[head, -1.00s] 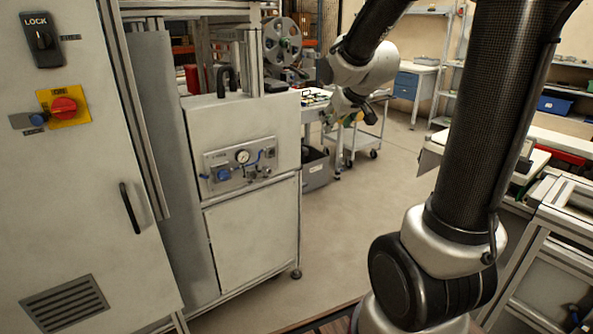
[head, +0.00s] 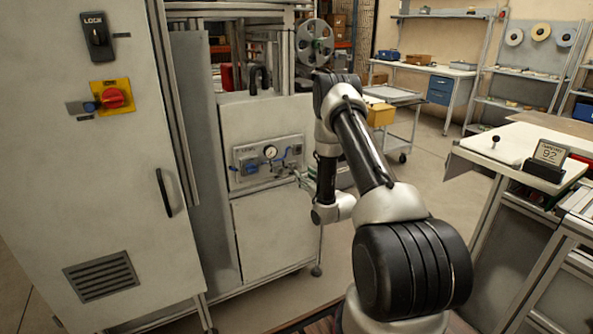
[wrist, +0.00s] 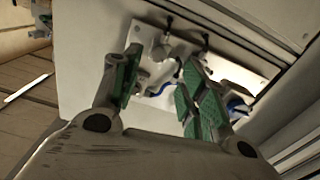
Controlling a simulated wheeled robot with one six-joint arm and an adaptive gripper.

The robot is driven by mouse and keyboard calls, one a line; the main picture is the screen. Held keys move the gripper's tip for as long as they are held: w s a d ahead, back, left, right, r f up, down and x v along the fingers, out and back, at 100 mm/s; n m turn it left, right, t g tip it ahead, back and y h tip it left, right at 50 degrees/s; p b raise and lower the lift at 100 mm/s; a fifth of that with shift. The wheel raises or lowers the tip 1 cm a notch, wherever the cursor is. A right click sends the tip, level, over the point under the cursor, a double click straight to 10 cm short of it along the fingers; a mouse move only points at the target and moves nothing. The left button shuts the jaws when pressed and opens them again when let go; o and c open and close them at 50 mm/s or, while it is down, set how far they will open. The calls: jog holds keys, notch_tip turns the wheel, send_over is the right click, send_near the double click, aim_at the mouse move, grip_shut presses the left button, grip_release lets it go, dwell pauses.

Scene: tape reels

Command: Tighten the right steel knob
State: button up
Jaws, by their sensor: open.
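The valve panel (head: 240,178) is a pale plate on the front of a grey cabinet, with a round gauge (head: 270,152) and a blue part (head: 250,166) at its left. Small steel fittings sit at its lower right, partly hard to make out behind my gripper. In the wrist view the panel appears turned over, with the blue part (wrist: 238,106) at right and a steel knob (wrist: 161,51) beyond my fingertips. My gripper (wrist: 160,78) is open, its green-padded fingers spread and empty in front of the panel. Which steel knob lies between them is unclear.
A tall cabinet with a red switch (head: 115,97) and a black handle (head: 164,192) stands left of the panel. A pale worktable (head: 525,145) with a small display (head: 549,153) is at right. Open floor lies between the cabinet and the table.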

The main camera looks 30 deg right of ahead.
aim_at(296, 168)
jog(key=w, duration=0.7)
grip_shut()
